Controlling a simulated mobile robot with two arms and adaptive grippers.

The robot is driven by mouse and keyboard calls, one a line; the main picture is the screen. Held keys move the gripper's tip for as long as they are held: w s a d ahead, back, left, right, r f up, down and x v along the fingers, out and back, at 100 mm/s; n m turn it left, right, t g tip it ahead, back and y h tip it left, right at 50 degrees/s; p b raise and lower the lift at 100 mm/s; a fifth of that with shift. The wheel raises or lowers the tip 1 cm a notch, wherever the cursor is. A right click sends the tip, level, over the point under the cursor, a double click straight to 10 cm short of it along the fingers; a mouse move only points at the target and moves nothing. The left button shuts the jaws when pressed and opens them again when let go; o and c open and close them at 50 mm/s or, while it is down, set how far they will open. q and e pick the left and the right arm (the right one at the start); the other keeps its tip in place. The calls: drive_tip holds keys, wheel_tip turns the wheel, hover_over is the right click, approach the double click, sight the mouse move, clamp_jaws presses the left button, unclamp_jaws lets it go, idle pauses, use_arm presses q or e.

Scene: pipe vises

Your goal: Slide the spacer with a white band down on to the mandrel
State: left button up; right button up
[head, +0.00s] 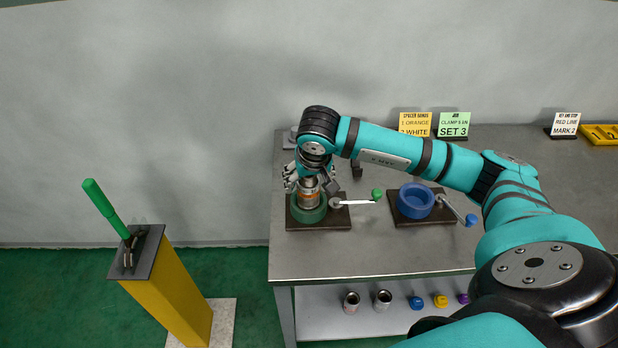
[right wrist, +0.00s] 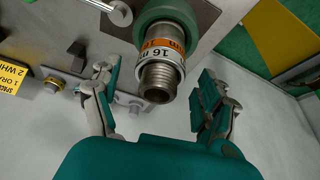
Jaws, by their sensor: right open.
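A steel cylinder (head: 310,184) stands upright in the green vise ring (head: 301,212). In the right wrist view the cylinder's threaded end (right wrist: 157,80) points towards the camera. Behind that end are white and orange bands (right wrist: 165,42) with printed lettering, partly readable as 16. I cannot tell where spacer and mandrel meet. My right gripper (head: 312,180) is over the green vise, at the cylinder's top. In the right wrist view its open fingers (right wrist: 158,95) are on either side of the cylinder, apart from it. My left gripper is not in view.
A blue vise (head: 415,202) with a blue-knobbed handle stands to the right. The green-knobbed handle (head: 376,194) sticks out between the vises. Sign cards (head: 454,124) stand at the back. Loose parts lie on the lower shelf (head: 340,322). A yellow post (head: 178,290) with a green lever stands left.

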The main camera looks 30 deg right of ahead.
drive_tip(key=v, duration=1.2)
idle(0.3)
